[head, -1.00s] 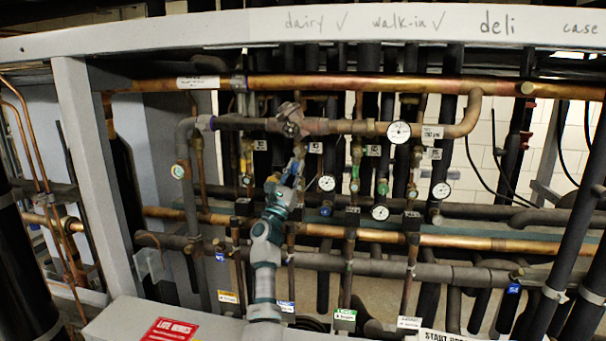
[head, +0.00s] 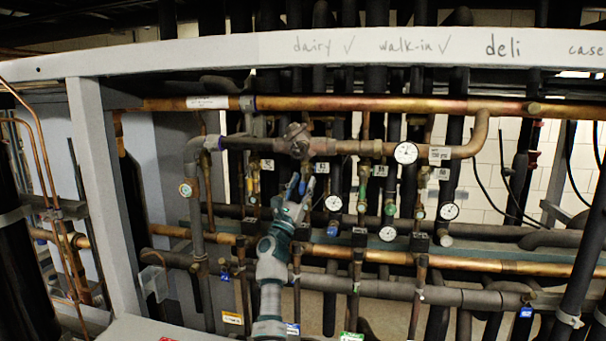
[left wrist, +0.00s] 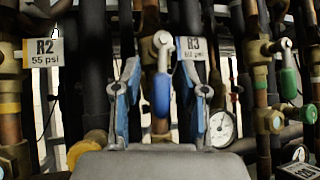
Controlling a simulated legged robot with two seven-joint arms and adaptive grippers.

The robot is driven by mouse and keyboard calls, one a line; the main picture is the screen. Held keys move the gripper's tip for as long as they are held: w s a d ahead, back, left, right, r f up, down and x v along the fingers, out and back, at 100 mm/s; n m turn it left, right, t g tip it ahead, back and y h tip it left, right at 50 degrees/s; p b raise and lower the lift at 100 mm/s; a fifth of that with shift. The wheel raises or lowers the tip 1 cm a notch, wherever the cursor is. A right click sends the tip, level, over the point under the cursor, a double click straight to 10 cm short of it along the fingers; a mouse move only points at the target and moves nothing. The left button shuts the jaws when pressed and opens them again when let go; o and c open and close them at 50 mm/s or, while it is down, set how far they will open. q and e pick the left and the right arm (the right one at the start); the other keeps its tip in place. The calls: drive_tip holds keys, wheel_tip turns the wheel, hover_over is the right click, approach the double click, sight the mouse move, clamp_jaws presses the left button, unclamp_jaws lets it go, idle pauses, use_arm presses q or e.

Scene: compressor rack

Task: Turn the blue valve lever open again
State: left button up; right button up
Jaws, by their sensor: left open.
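The blue valve lever (left wrist: 162,95) hangs down from a brass valve on a vertical pipe, beside the R3 tag (left wrist: 192,48), in the left wrist view. My left gripper (left wrist: 161,100) is open, with one blue-padded finger on each side of the lever. Neither finger visibly touches it. I cannot tell how deep the lever sits between the fingers. In the head view my left gripper (head: 298,186) is raised in front of the pipes, below the round brown fitting (head: 297,141), and hides the lever there. My right gripper is not in view.
An R2 tag (left wrist: 43,52) and its pipe are at left in the wrist view. A green lever (left wrist: 288,84) and a gauge (left wrist: 221,128) are at right. Vertical pipes stand close together. A grey post (head: 108,190) stands at left in the head view.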

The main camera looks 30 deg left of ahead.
sight(302, 181)
use_arm(q)
drive_tip(key=shift+y, duration=0.3)
wheel_tip(302, 181, up, 7)
drive_tip(key=shift+a+f, duration=0.1)
drive_tip(key=shift+a, duration=0.05)
drive_tip(key=shift+w+r, duration=0.1)
drive_tip(key=shift+r, duration=0.75)
drive_tip(key=shift+c, duration=0.2)
